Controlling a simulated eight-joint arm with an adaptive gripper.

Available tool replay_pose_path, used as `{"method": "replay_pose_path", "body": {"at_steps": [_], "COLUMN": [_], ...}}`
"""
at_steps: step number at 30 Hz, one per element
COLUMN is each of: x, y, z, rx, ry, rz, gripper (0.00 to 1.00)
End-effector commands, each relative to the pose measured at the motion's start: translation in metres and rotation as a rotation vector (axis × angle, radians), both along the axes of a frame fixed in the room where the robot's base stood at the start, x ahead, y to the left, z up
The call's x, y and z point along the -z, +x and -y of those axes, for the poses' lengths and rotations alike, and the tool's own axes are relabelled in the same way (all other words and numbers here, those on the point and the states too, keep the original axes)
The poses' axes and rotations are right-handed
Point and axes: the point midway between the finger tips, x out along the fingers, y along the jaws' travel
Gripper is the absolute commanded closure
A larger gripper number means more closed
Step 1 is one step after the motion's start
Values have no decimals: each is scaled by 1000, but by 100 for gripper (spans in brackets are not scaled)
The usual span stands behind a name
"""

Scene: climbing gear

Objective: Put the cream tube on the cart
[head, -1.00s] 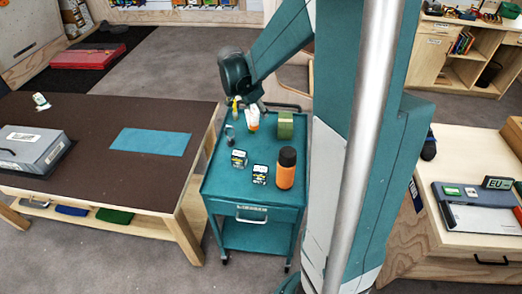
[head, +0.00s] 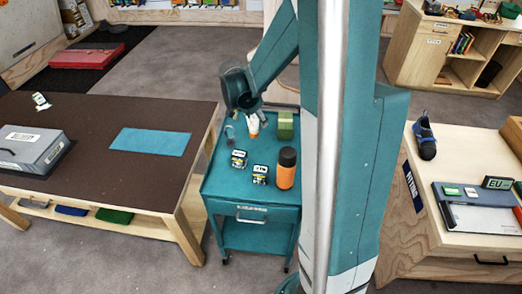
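The cream tube (head: 253,126), white with an orange end pointing down, is at the far part of the teal cart's top (head: 221,184). My gripper (head: 252,117) is right at the tube, reaching down from above. The fingers are small and partly hidden, so I cannot tell whether they grip the tube or stand open around it. The tube looks upright, with its lower end at or close to the cart top.
An orange bottle (head: 286,168) with a black lid, a green block (head: 285,125), two small labelled boxes (head: 239,159) (head: 260,175) and a small grey item (head: 229,131) share the cart top. A brown-topped table (head: 90,140) stands left; a wooden counter (head: 460,150) stands right.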

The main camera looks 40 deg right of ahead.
Motion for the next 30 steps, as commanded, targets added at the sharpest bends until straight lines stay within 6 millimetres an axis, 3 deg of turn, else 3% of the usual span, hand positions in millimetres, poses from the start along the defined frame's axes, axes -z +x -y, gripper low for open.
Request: {"method": "replay_pose_path", "body": {"at_steps": [15, 30], "x": [5, 9], "y": [7, 8], "z": [3, 3], "rx": [-276, -296], "ry": [-46, -50], "rz": [-40, -43], "gripper": [84, 84]}}
